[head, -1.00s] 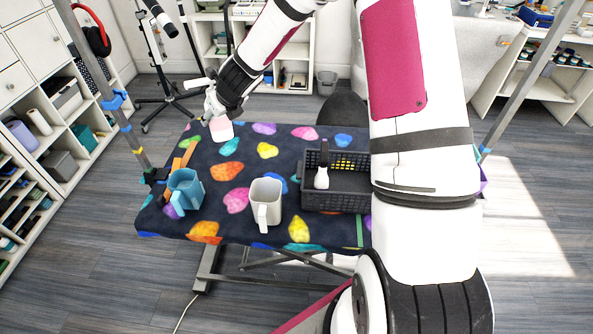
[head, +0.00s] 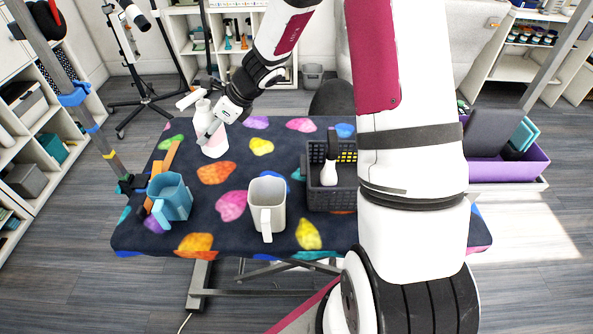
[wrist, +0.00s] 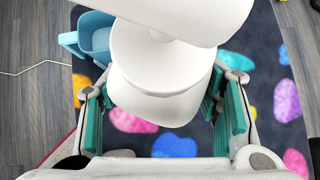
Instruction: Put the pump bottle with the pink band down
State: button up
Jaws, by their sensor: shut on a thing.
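The white pump bottle with the pink band (head: 216,148) is upright at the back left of the patterned table (head: 225,232). My gripper (head: 207,130) is shut on it from the side. In the wrist view the white bottle (wrist: 155,90) fills the space between the teal-padded fingers (wrist: 165,112); its pink band is not visible there. Its base looks at or just above the tabletop; I cannot tell whether it touches.
A blue pitcher (head: 171,198) stands at the front left, and a light grey pitcher (head: 267,207) stands front centre. A dark basket (head: 331,199) holding a white bottle (head: 329,172) is to the right. Grey posts rise at both sides. Clear cloth lies around the pump bottle.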

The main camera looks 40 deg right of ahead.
aim_at(224, 144)
jog(key=f+n+g+b, duration=0.1)
jog(key=f+b, duration=0.1)
jog(key=f+n+y+b, duration=0.1)
jog(key=n+b, duration=0.1)
jog(key=f+n+g+b, duration=0.1)
jog(key=f+b, duration=0.1)
jog(key=b, duration=0.1)
jog(key=shift+s+f+n+g+y, duration=0.3)
jog(key=shift+y, duration=0.1)
jog(key=shift+s+f+n+g+b, duration=0.3)
jog(key=shift+s+n+g+b, duration=0.25)
jog(key=shift+b, duration=0.4)
jog(key=shift+s+d+n, duration=0.1)
jog(key=shift+s+n, duration=0.15)
jog(key=shift+n, duration=0.1)
notch_tip(224, 144, down, 10)
jog(key=shift+b, duration=0.9)
jog(key=shift+f, duration=0.1)
jog(key=o, duration=1.3)
jog(key=shift+o, duration=0.3)
